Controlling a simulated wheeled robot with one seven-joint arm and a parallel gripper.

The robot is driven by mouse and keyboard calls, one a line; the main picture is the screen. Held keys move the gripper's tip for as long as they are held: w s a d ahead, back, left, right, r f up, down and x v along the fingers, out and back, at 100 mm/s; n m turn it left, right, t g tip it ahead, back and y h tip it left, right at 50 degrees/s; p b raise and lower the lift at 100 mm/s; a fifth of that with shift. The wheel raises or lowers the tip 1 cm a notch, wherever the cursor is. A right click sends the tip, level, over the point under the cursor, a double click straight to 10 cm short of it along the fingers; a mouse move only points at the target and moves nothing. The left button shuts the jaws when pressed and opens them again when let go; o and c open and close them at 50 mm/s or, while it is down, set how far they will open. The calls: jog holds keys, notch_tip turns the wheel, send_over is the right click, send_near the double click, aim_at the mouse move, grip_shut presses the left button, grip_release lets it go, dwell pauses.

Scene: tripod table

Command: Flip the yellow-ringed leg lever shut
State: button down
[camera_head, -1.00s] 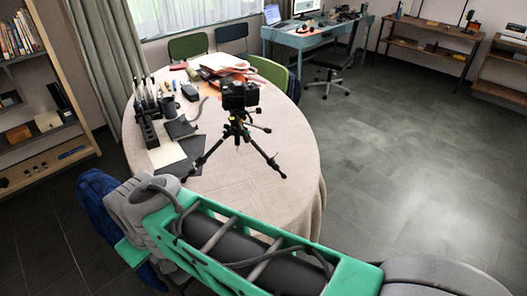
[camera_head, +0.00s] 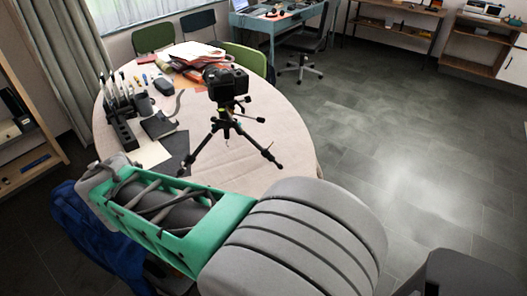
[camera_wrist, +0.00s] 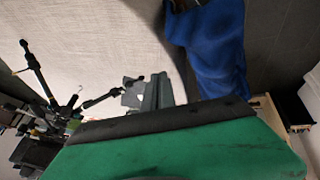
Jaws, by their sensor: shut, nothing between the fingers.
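A black tripod (camera_head: 228,124) with a black camera (camera_head: 227,84) on top stands upright on the round table (camera_head: 280,125), its legs spread. In the wrist view the tripod (camera_wrist: 62,112) is at the left, seen turned and partly cut off. The yellow-ringed lever is too small to tell for sure in either view. My gripper (camera_wrist: 150,94) shows at the middle of the wrist view, shut and empty. A gap shows between it and the tripod leg pointing at it.
A black rack (camera_head: 121,122), a dark notebook (camera_head: 160,125) and papers lie left of the tripod. Folders (camera_head: 197,58) are piled behind it. A blue cloth-like thing (camera_head: 85,220) hangs at the table's left front. The tabletop right of the tripod is clear.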

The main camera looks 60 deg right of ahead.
jog(key=d+f+m+h+b, duration=0.25)
jog(key=d+f+h, duration=0.2)
jog(key=d, duration=0.65)
jog(key=s+d+g+h+b, duration=0.2)
jog(key=s+d+h, duration=0.2)
jog(key=d, duration=0.6)
jog(key=s+d+m+g+h+b, duration=0.1)
jog(key=s+d+g+h+b, duration=0.2)
jog(key=d, duration=0.7)
jog(key=shift+s+d+r+g+h+b, duration=0.15)
jog(key=shift+s+r+g+h+b, duration=0.2)
jog(key=shift+h, duration=0.2)
jog(key=shift+d, duration=0.1)
jog(key=s+d+f, duration=0.3)
jog(key=s+d, duration=0.1)
jog(key=d, duration=0.6)
jog(key=shift+s+f, duration=0.2)
jog(key=shift+f, duration=0.1)
